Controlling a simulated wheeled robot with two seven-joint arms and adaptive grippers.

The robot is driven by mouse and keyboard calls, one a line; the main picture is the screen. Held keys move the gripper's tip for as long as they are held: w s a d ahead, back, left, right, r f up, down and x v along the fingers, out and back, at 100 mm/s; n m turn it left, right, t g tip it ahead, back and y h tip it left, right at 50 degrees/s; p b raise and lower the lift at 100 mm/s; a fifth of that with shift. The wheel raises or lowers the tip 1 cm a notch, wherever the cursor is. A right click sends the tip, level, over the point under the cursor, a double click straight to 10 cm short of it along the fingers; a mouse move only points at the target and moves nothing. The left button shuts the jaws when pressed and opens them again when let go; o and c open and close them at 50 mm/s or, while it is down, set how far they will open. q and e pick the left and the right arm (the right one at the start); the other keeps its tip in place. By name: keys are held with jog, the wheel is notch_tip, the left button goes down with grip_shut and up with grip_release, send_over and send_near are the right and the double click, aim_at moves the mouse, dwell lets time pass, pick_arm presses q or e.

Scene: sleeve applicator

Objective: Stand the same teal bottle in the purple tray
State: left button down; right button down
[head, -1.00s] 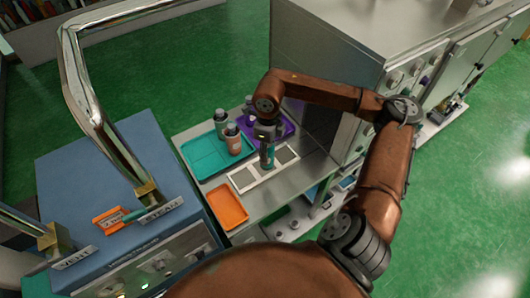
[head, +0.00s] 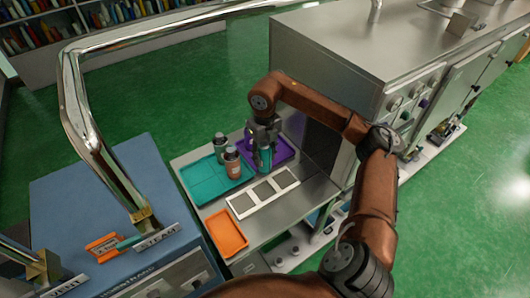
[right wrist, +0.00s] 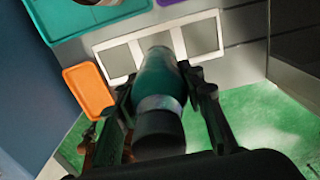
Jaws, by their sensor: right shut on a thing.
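The teal bottle (head: 265,160) is in my right gripper (head: 265,146), roughly upright, in front of the near edge of the purple tray (head: 283,149) in the head view. In the right wrist view the bottle (right wrist: 158,80) sits between both fingers, its dark cap towards the camera and a pale band below it. I cannot tell how high its base is. The purple tray is partly hidden by my gripper; only a sliver of it (right wrist: 172,2) shows in the wrist view. My left gripper is not in view.
A teal tray (head: 205,188) left of the purple one holds a grey-green bottle (head: 220,147) and an orange-brown bottle (head: 232,162). A white frame with square panels (head: 262,194) and an orange tray (head: 226,233) lie nearer. A steel cabinet (head: 330,65) stands close on the right.

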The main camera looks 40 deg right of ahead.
jog(key=w+d+f, duration=0.3)
jog(key=w+f, duration=0.1)
jog(key=w+d+f+m, duration=0.1)
jog(key=w+d+f, duration=0.3)
jog(key=f, duration=0.1)
jog(key=w+d+f+m+p, duration=0.1)
jog(key=w+d+f, duration=0.3)
jog(key=f, duration=0.1)
jog(key=shift+w+d, duration=0.1)
jog(key=shift+w, duration=0.3)
jog(key=shift+f, duration=0.1)
jog(key=c, duration=1.4)
grip_release()
jog(key=shift+o, duration=0.7)
